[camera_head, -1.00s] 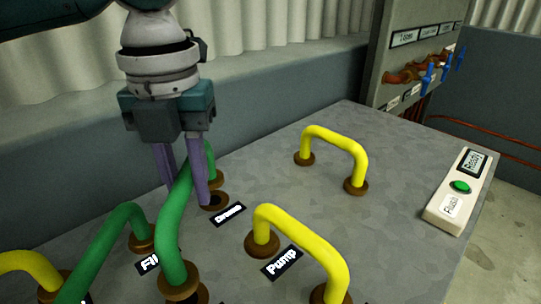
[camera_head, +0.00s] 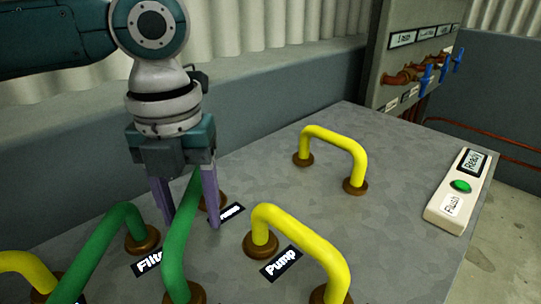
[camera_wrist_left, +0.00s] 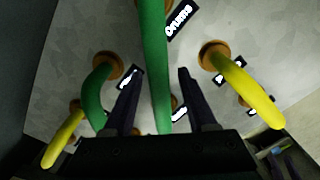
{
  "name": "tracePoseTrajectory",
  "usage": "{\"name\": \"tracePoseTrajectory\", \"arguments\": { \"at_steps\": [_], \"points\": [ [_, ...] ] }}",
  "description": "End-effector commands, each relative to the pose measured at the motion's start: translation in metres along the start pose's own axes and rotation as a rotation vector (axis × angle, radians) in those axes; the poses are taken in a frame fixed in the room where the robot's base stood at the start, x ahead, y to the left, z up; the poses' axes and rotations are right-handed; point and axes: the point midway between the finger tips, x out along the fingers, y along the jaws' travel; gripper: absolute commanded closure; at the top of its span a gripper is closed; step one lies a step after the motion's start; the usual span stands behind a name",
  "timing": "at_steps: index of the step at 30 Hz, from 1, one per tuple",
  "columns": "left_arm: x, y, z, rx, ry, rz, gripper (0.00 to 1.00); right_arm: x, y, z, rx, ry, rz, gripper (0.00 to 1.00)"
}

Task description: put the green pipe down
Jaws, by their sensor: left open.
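The green pipe (camera_head: 180,245) stands on the grey table with its lower end at a brown socket at the front. Its far end is partly hidden behind my left gripper (camera_head: 190,222), near a socket at the back. My left gripper is open, with one purple finger on each side of the pipe. In the left wrist view the green pipe (camera_wrist_left: 154,60) runs between the two dark fingers (camera_wrist_left: 157,95), with a gap on both sides.
A second green pipe (camera_head: 104,240) stands to the left by the Filter label. Yellow pipes stand at the front (camera_head: 300,235) by the Pump label, at the back (camera_head: 335,138) and at the far left (camera_head: 28,264). A Flush button box (camera_head: 458,190) sits at the right edge.

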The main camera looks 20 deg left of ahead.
Motion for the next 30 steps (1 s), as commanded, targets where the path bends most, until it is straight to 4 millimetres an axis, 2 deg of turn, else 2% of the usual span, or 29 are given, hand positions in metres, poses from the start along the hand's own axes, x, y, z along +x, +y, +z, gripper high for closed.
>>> {"name": "tracePoseTrajectory", "arguments": {
  "at_steps": [4, 7, 21, 25, 30],
  "points": [
    [-0.001, 0.000, 0.000, 0.000, -0.001, 0.000, 0.43, 0.000, 0.000, 0.000, -0.001, -0.001, 0.001, 0.49],
    [-0.009, 0.000, 0.001, 0.001, -0.002, -0.001, 0.43, -0.002, 0.001, 0.000, -0.002, -0.001, 0.001, 0.49],
    [-0.105, 0.000, 0.001, 0.000, -0.003, -0.002, 0.43, -0.023, 0.002, -0.007, -0.005, -0.002, 0.004, 0.49],
    [-0.119, 0.000, 0.001, -0.001, -0.001, -0.001, 0.43, -0.025, 0.002, -0.007, -0.005, -0.002, 0.004, 0.49],
    [-0.124, 0.000, 0.000, -0.001, 0.001, 0.000, 0.43, -0.025, 0.002, -0.007, -0.005, -0.002, 0.004, 0.49]
  ]
}}
